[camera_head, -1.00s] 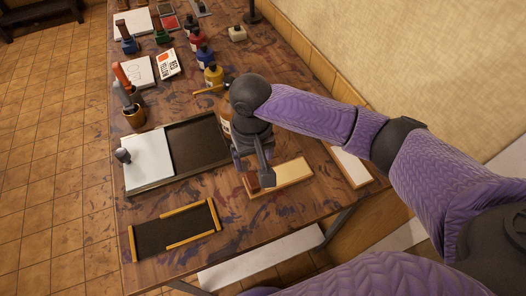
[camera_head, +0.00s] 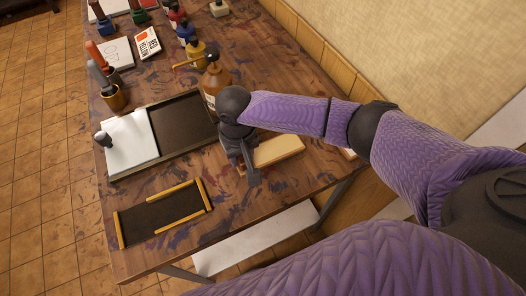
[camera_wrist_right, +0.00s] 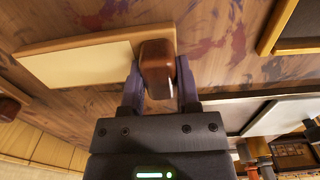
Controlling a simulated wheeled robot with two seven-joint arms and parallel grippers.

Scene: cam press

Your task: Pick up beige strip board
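The beige strip board (camera_head: 278,151) lies flat on the paint-stained table, right of my right gripper (camera_head: 247,177). In the right wrist view the board (camera_wrist_right: 80,65) has a pale face, a wooden edge and a rounded brown handle (camera_wrist_right: 156,68) at one end. My right gripper's fingers (camera_wrist_right: 160,85) stand on either side of that handle, with a small gap seen on one side, so it looks open. In the head view the arm and gripper hide the handle end. My left gripper is not in view.
A dark tray with a white sheet (camera_head: 129,141) lies left of the gripper. A black board with yellow edge strips (camera_head: 160,217) lies nearer the front edge. A brown pump bottle (camera_head: 215,77) stands behind the gripper. Bare table lies between the front board and the gripper.

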